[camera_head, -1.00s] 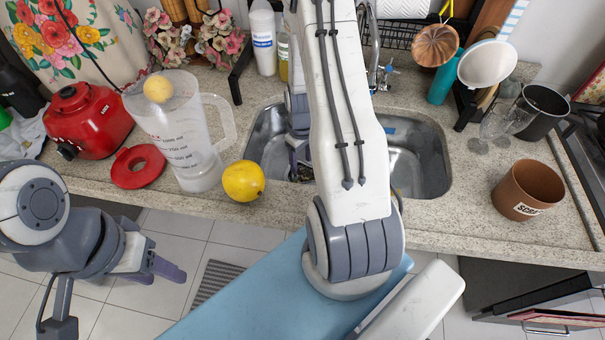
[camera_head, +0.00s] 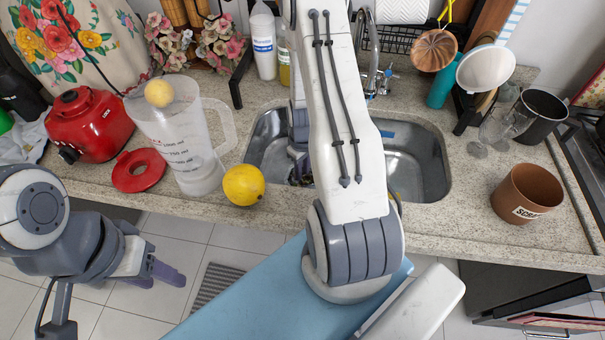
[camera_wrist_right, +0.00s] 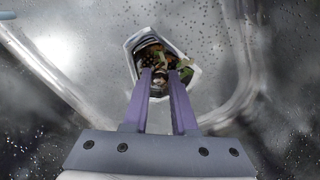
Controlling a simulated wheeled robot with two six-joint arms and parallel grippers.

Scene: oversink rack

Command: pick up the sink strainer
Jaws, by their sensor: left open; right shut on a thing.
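The sink strainer (camera_wrist_right: 152,44) is a small metal basket with dark and green food scraps in it. It shows in the right wrist view, at the fingertips of my right gripper (camera_wrist_right: 160,78), whose two purple fingers are shut on it. In the head view, the right gripper (camera_head: 298,168) is down in the sink's left part, largely hidden behind my right arm. Only a bit of the strainer (camera_head: 299,181) shows there. I cannot tell how far it is off the sink floor. My left gripper (camera_head: 157,277) is open and empty, low in front of the counter.
The steel sink (camera_head: 425,160) surrounds the right gripper. A yellow fruit (camera_head: 244,185), a clear jug (camera_head: 195,160) and a red lid (camera_head: 138,169) stand left of it. The faucet (camera_head: 368,50) is behind. A brown pot (camera_head: 527,192) stands to the right.

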